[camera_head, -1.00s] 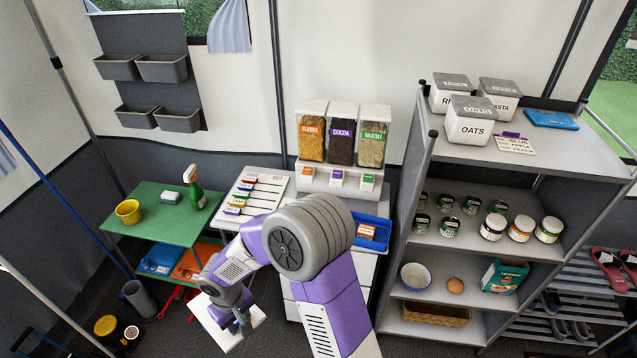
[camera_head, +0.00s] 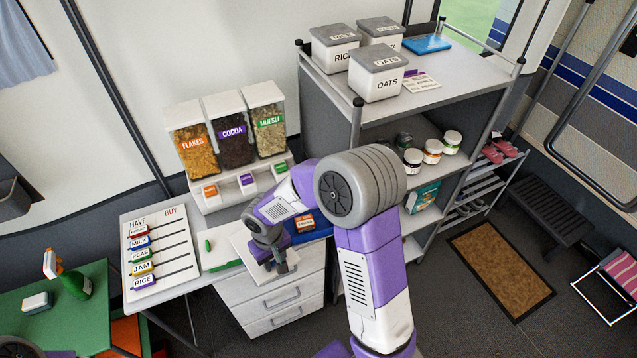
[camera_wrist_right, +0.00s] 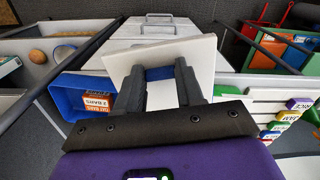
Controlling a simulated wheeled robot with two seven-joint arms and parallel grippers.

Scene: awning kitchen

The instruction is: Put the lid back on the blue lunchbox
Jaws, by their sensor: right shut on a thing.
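My right gripper (camera_head: 277,262) is shut on a thin white slab (camera_head: 248,243), held near the front edge of the drawer unit. In the right wrist view the slab (camera_wrist_right: 160,58) sticks out beyond the gripper's two dark fingers (camera_wrist_right: 160,85). The open blue lunchbox (camera_head: 318,232) sits on the drawer unit just behind the gripper, partly hidden by my arm. In the wrist view the blue lunchbox (camera_wrist_right: 68,100) holds an orange pack (camera_wrist_right: 97,106). A flat blue slab (camera_head: 427,44) lies on the shelf top; I cannot tell if it is a lid. My left gripper is out of view.
Cereal dispensers (camera_head: 232,140) stand behind the drawer unit (camera_head: 283,300). White canisters (camera_head: 378,75) fill part of the shelf top. A doormat (camera_head: 501,264) lies on the floor at right.

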